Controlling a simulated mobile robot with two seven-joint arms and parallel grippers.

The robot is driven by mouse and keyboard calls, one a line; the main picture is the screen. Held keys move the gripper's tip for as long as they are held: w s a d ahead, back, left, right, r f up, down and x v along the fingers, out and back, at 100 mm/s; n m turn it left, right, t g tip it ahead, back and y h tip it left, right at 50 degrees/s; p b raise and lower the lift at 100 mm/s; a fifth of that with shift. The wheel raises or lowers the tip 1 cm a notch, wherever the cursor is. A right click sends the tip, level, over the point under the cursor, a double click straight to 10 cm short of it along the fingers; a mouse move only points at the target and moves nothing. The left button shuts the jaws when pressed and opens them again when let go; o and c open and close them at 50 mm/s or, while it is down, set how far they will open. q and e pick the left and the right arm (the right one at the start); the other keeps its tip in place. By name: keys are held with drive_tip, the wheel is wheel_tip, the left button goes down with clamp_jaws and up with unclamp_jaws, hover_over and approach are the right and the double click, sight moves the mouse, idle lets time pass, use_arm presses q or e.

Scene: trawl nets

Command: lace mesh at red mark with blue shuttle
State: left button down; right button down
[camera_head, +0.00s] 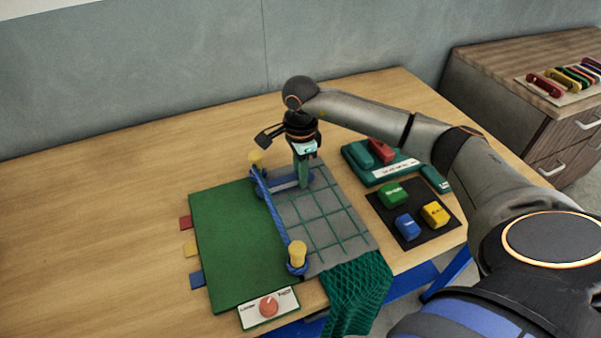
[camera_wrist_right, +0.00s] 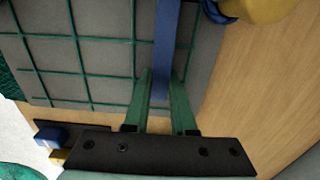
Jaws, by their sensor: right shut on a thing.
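The blue shuttle (camera_head: 283,183) lies across the far end of the mesh, its left end near the blue rope. My right gripper (camera_head: 303,183) comes down over it from above. In the right wrist view, my right gripper's (camera_wrist_right: 164,82) green fingers are on either side of the blue shuttle (camera_wrist_right: 164,45), shut on it. The green mesh (camera_head: 326,216) is strung in squares over a grey board. A red tab (camera_head: 185,222) sits at the left edge of the green panel (camera_head: 232,240). My left gripper is not in view.
A blue rope (camera_head: 273,213) runs between two yellow posts, the near one (camera_head: 297,254) upright. Loose netting (camera_head: 355,292) hangs off the front edge. The left table is clear.

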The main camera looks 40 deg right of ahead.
drive_tip(key=shift+d, duration=0.2)
drive_tip(key=shift+s+d+r, duration=0.1)
drive_tip(key=shift+s+d, duration=0.1)
drive_tip(key=shift+d, duration=0.5)
drive_tip(key=shift+s+d+r, duration=0.1)
drive_tip(key=shift+s+d, duration=0.1)
drive_tip(key=shift+d, duration=0.5)
wheel_tip(320, 180, up, 8)
drive_tip(key=p, duration=0.5)
drive_tip(key=shift+a, duration=0.1)
drive_tip(key=shift+w+a+p, duration=0.1)
drive_tip(key=shift+w+a, duration=0.25)
drive_tip(key=shift+a, duration=1)
drive_tip(key=shift+w+a+p, duration=0.15)
drive_tip(key=shift+w+a, duration=0.15)
drive_tip(key=shift+a, duration=1.05)
drive_tip(key=shift+w+a+p, duration=0.1)
drive_tip(key=shift+w+a, duration=0.25)
drive_tip(key=shift+a, duration=1)
drive_tip(key=w+a+b, duration=0.1)
drive_tip(key=w+a, duration=0.1)
drive_tip(key=a, duration=0.6)
drive_tip(key=shift+a, duration=0.35)
drive_tip(key=shift+r, duration=0.1)
